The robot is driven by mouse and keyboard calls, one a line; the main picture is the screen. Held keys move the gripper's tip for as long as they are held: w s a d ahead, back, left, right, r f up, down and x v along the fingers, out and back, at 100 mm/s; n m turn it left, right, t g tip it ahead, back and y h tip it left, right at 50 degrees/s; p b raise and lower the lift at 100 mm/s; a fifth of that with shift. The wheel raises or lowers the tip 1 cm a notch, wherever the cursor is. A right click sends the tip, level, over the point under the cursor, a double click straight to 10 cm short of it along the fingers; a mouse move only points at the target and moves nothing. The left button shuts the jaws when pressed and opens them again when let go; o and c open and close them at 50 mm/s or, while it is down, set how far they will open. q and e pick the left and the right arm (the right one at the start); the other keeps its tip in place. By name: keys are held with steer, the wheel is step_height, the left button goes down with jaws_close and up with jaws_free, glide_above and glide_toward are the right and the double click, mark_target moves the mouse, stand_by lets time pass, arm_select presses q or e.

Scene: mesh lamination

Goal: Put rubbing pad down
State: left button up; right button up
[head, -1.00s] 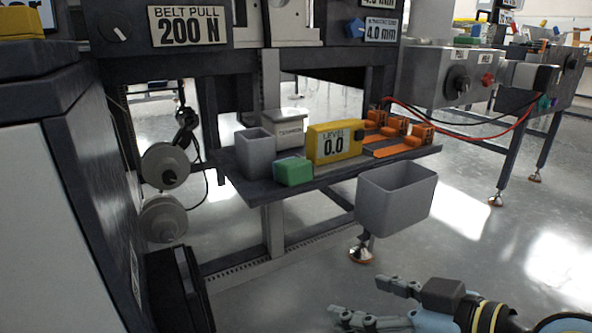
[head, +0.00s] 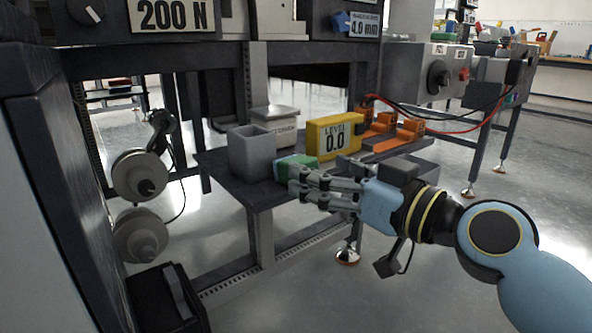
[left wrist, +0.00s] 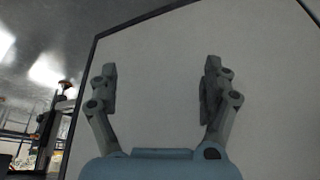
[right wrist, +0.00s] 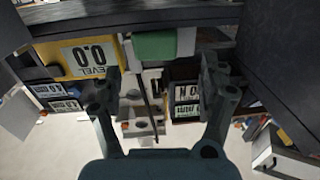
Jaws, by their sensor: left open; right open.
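A green block, which looks like the rubbing pad (head: 284,166), lies at the front edge of the dark shelf (head: 222,172), just right of a grey open box. My right gripper (head: 296,186) is in front of it, partly covering it. In the right wrist view the pad (right wrist: 160,45) shows beyond the open, empty fingers (right wrist: 162,78); I cannot tell whether a fingertip touches it. My left gripper (left wrist: 160,80) is open and empty in front of a plain pale panel; it is not in the head view.
On the shelf stand the grey open box (head: 252,152), a white-topped box (head: 274,120), a yellow level gauge (head: 333,137) and orange clamps (head: 397,135). A grey bin at the shelf front is mostly hidden by my right arm. Rollers (head: 138,175) hang at the left.

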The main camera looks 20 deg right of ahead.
mark_target(307, 161)
steer(key=x, duration=0.2)
steer(key=b+x, duration=0.1)
steer(key=x, duration=0.1)
steer(key=shift+w+d, duration=0.1)
steer(key=shift+w, duration=0.55)
arm_select(q)
steer(key=shift+w+f+t, duration=0.2)
steer(key=shift+f+t, duration=0.05)
steer(key=shift+f, duration=0.2)
steer(key=shift+w+f+t, duration=0.2)
steer(key=shift+f+t, duration=0.05)
steer(key=shift+f, duration=0.2)
arm_select(e)
steer(key=c, duration=1.4)
steer(key=shift+r, duration=0.1)
